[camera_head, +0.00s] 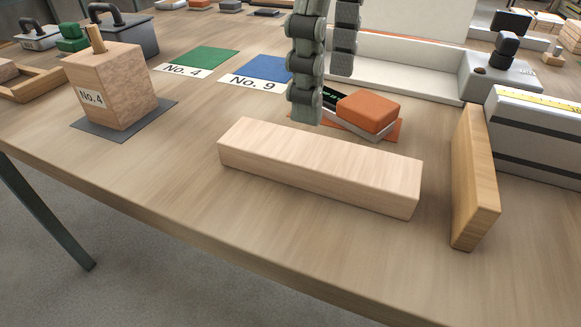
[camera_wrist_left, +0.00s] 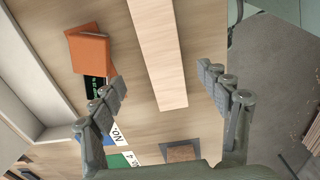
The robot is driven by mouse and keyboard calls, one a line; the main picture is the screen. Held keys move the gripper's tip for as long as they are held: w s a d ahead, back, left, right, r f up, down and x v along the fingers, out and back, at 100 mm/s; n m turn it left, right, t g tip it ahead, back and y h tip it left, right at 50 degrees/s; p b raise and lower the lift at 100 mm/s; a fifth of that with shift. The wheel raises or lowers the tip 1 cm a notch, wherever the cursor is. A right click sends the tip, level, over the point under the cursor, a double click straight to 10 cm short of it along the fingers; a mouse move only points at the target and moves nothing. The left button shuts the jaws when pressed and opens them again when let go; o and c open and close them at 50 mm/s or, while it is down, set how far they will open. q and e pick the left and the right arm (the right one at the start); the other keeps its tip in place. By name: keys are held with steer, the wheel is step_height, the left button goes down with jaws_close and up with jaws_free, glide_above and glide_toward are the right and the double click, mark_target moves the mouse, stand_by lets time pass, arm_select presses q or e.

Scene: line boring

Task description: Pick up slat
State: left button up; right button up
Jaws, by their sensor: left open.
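The slat (camera_head: 318,168) is a long, pale wooden bar lying flat on the table near its front edge. My left gripper (camera_head: 325,92) hangs from the top of the head view, its two fingers apart and nothing between them. It appears above and behind the slat in that view. In the left wrist view the slat (camera_wrist_left: 158,50) runs between the spread fingertips (camera_wrist_left: 163,80), below them and not touched. My right gripper is in neither view.
An orange block (camera_head: 368,110) sits on a tray just behind the slat. An upright wooden board (camera_head: 473,180) stands right of it. A No. 4 wooden block (camera_head: 110,88) on a dark mat stands left. Blue (camera_head: 262,69) and green (camera_head: 212,57) mats lie behind.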

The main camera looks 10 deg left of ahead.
mark_target(317, 151)
arm_select(q)
steer(key=shift+s+f, duration=0.2)
steer(key=shift+f, duration=0.2)
steer(key=f, duration=0.7)
steer(key=shift+a+f, duration=0.1)
steer(key=shift+a, duration=0.1)
steer(key=c, duration=1.4)
steer(key=shift+c, duration=0.2)
